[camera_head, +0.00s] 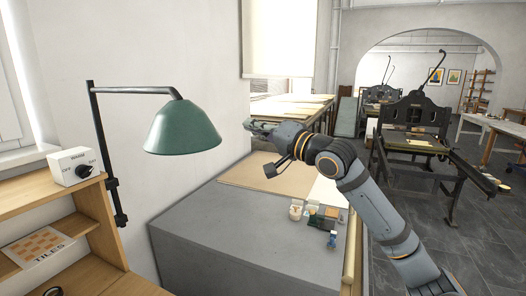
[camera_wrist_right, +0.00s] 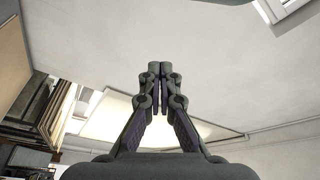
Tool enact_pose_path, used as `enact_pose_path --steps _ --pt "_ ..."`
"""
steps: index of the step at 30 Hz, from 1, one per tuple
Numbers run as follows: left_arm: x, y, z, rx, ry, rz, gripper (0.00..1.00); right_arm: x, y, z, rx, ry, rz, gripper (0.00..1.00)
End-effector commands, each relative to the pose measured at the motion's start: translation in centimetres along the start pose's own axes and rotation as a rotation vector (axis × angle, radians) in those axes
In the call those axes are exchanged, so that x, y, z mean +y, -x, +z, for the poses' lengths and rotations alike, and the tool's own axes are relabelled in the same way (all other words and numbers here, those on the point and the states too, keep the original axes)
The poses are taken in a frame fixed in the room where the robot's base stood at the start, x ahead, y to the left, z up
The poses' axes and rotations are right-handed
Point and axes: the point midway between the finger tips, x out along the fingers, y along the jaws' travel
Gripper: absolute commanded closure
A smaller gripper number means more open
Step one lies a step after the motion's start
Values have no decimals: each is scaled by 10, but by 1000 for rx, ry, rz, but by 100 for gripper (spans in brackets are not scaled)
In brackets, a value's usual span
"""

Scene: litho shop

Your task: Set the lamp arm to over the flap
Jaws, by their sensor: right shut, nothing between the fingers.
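The lamp has a green shade (camera_head: 183,128) on a black arm (camera_head: 135,90), which reaches right from a black upright post (camera_head: 101,150) by the wall. The shade hangs over the left end of a grey bench. My right gripper (camera_head: 252,126) is to the right of the shade, apart from it, and points left. In the right wrist view its fingers (camera_wrist_right: 160,70) are together with nothing between them. I cannot tell for sure which part is the flap; a tan board (camera_head: 265,175) lies flat on the bench behind. My left gripper is out of view.
The grey bench (camera_head: 225,235) carries small jars and bottles (camera_head: 318,215) near its right edge. A wooden shelf (camera_head: 40,190) with a white switch box (camera_head: 74,166) stands at left. A black press (camera_head: 412,125) stands beyond my right arm.

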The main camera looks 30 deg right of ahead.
Motion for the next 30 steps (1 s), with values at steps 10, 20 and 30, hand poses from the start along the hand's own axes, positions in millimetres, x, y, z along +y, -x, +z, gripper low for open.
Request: enact_pose_path --steps 10,20,30 --pt "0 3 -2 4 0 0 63 -18 1 21 -63 -114 -55 100" --pt "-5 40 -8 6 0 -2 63 -24 -46 23 -64 -119 -56 100" --pt "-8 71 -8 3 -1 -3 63 -24 -88 43 -66 -109 -49 100"
